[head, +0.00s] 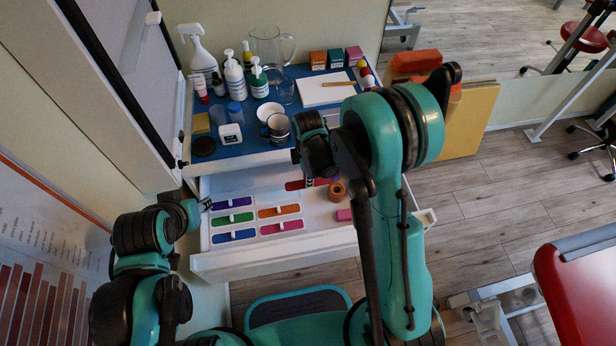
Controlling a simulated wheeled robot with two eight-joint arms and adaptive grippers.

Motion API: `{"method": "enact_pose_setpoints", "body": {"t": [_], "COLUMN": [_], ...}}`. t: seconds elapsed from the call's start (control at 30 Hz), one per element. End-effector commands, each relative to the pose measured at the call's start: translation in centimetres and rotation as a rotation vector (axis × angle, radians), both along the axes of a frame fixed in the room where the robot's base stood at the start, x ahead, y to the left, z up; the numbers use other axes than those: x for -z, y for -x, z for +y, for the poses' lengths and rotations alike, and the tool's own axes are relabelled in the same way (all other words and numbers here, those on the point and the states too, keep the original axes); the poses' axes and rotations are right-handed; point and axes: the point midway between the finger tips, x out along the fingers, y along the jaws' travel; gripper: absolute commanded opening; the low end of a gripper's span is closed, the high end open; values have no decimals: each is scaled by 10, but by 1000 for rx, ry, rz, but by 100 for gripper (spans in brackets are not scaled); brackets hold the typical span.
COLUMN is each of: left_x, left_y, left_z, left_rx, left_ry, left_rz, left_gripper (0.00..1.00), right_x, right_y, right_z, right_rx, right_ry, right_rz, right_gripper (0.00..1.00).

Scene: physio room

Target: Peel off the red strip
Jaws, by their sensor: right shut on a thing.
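The red strip (294,185) lies in the open white drawer, at the back right of several coloured strips with white tabs. My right gripper (311,181) reaches down over the right end of the red strip and is shut on it. The gripper and arm hide part of the strip, and I cannot tell how far it is lifted. My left gripper (207,204) is at the drawer's left side, near the purple strip (232,202). It is small and dark, so I cannot tell whether it is open or shut.
Orange (267,213), green, blue and magenta strips lie in the drawer (270,256). A brown tape roll (336,191) and a pink block (344,215) sit to their right. Bottles, mugs and a glass jug (272,46) crowd the blue top above. A red padded couch (580,290) stands at right.

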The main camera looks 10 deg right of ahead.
Motion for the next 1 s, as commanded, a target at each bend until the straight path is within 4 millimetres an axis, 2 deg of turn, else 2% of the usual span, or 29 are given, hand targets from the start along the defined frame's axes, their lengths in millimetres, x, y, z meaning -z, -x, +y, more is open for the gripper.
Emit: {"method": "enact_pose_setpoints", "body": {"t": [0.17,0.7,1.0], "left_x": [-3,-32,-33], "left_y": [0,0,0], "left_z": [0,0,0], "left_rx": [0,0,0], "left_ry": [0,0,0], "left_rz": [0,0,0], "left_gripper": [38,38,38], "right_x": [-4,-48,-50], "right_y": [0,0,0], "right_z": [0,0,0], "right_rx": [0,0,0], "right_ry": [0,0,0], "right_rz": [0,0,0], "right_gripper": [9,9,9]}}
